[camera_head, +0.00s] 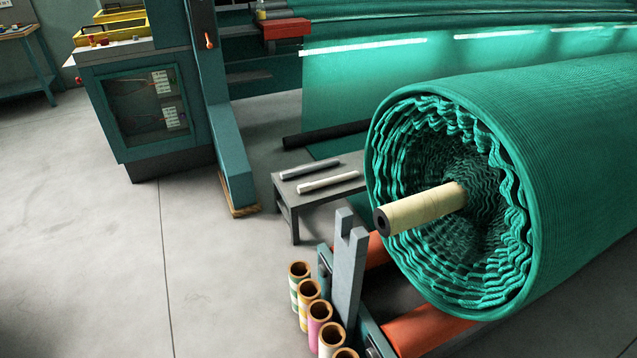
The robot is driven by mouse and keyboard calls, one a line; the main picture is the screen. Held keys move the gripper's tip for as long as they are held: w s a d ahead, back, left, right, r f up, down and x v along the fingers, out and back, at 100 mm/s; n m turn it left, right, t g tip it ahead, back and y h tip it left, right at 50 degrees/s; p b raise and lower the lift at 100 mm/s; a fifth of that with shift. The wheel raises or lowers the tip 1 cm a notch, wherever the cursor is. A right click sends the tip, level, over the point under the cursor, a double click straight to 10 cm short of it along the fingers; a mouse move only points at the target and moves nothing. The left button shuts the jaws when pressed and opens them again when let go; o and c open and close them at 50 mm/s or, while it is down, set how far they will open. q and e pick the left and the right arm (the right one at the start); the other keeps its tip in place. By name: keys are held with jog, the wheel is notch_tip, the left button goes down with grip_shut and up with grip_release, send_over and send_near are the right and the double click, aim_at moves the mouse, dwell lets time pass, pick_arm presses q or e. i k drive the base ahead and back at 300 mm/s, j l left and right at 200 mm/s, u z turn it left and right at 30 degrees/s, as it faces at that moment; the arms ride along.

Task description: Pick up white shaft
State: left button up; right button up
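The white shaft (328,183) lies flat on a low grey table (284,190) near the middle of the view. A dark grey shaft (310,171) lies beside it on the same table, a little farther back and roughly parallel. The two shafts look apart. Neither of my grippers is in view.
A large green netting roll (560,150) with a pale core (425,208) fills the right side, close to the table. A grey forked post (347,265) and several upright tubes (320,325) stand in front. A machine cabinet (150,110) is behind left. The left floor is clear.

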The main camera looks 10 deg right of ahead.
aim_at(305, 188)
jog(key=i+j+z, duration=0.1)
jog(key=i+j, duration=0.35)
jog(key=j, duration=0.25)
jog(key=i+j+z, duration=0.15)
jog(key=i+j, duration=0.3)
jog(key=j, duration=0.25)
jog(key=i+j+z, duration=0.15)
jog(key=j, duration=0.25)
jog(key=i, duration=0.1)
